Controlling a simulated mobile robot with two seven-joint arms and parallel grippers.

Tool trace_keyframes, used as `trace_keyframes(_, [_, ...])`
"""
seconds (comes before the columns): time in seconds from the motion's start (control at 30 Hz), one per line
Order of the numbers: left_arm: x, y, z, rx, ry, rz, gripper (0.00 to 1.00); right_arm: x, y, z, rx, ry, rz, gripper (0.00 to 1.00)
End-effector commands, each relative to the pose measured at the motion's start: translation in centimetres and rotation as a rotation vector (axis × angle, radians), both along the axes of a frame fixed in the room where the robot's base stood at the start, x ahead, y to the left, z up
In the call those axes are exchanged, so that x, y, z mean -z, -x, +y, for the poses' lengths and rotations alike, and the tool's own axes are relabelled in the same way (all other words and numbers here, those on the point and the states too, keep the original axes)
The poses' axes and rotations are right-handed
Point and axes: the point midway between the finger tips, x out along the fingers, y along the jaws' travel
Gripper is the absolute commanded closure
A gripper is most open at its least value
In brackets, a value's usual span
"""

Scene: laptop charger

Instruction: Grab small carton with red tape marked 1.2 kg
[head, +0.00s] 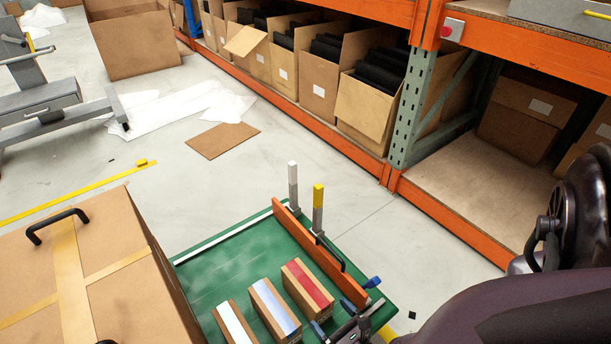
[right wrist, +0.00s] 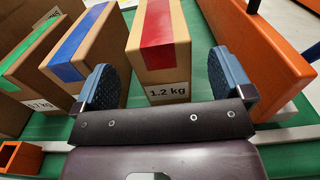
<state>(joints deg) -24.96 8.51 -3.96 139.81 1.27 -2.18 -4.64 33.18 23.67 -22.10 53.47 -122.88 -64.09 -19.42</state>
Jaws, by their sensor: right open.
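The small carton with red tape (head: 308,287) stands on the green surface, at the right end of a row of small cartons. In the right wrist view the red-taped carton (right wrist: 160,56) shows a label reading 1.2 kg. My right gripper (head: 346,306) is open at the near end of this carton. In the right wrist view the blue fingertips of the right gripper (right wrist: 166,84) stand to either side of the labelled face, with gaps on both sides. My left gripper is not in view.
A blue-taped carton (right wrist: 80,60) stands just left of the red-taped one, close to the left finger. An orange rail (right wrist: 262,55) runs along the right. The green surface (head: 205,268) has bare room behind the cartons. A large carton with black handles (head: 110,262) stands left.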

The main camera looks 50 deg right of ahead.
Motion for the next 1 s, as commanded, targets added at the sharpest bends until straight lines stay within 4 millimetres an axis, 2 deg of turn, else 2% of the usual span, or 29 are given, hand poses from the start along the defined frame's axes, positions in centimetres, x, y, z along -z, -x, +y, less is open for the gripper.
trace_keyframes(0.27, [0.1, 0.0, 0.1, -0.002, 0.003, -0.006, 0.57, 0.1, -1.8, -0.5, 0.0, 0.0, 0.001, 0.02])
trace_keyframes(0.53, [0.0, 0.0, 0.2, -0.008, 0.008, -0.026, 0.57, 0.1, -5.2, -1.3, 0.0, 0.001, 0.002, 0.02])
trace_keyframes(0.8, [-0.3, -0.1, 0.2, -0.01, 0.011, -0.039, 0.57, 0.1, -5.7, -1.4, 0.0, 0.001, 0.002, 0.02])
trace_keyframes(1.0, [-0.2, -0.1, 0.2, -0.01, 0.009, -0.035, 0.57, 0.1, -5.7, -1.4, 0.0, 0.001, 0.002, 0.33])
